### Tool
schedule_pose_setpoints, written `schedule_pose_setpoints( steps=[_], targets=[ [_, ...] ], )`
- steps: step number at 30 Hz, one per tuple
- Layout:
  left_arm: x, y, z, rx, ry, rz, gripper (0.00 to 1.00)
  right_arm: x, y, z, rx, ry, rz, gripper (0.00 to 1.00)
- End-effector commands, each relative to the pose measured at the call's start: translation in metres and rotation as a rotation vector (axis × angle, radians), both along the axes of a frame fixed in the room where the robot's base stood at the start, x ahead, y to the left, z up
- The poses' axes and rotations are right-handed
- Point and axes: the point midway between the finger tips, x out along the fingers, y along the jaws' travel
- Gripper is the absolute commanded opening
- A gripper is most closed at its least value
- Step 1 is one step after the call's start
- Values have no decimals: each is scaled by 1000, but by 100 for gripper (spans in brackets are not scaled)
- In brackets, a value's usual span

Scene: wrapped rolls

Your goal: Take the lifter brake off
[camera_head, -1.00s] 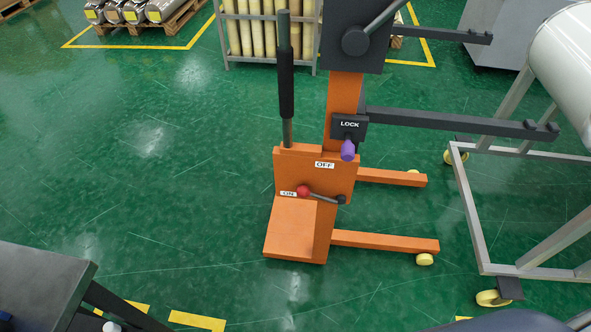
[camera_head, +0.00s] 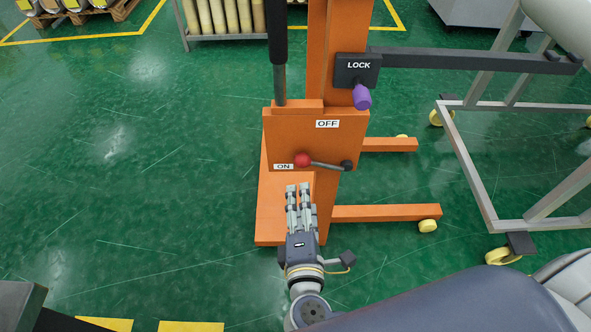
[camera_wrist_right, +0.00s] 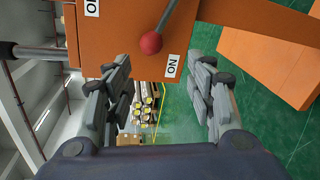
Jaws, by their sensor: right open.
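The orange lifter (camera_head: 342,135) stands on the green floor in the head view. Its brake lever (camera_head: 328,165) has a red ball knob (camera_head: 302,160) at its left end, beside the ON label (camera_head: 283,167). The OFF label (camera_head: 327,124) is higher on the panel. My right gripper (camera_head: 298,188) is just below the knob, open and empty, not touching it. In the right wrist view the red knob (camera_wrist_right: 151,43) shows above and between the open fingers (camera_wrist_right: 160,85), near the ON label (camera_wrist_right: 172,66). My left gripper is not in view.
A LOCK box (camera_head: 357,70) with a purple knob (camera_head: 362,96) sits on the mast. A dark upright handle (camera_head: 278,45) rises at the left. A grey wheeled frame (camera_head: 480,180) stands at right. The floor at left is clear.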

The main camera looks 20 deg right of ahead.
Motion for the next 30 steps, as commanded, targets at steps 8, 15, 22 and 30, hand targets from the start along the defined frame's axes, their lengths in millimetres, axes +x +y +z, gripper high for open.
schedule_pose_setpoints(
  steps=[8,15,22,30],
  targets=[
    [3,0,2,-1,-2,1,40,19,-8,11,-8,-32,-9,51],
    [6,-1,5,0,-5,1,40,64,-20,4,-9,-32,-9,51],
    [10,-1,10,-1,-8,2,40,93,-29,-2,-7,-27,-7,51],
    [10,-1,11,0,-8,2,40,101,-31,-3,-5,-26,-7,51]
  ],
)
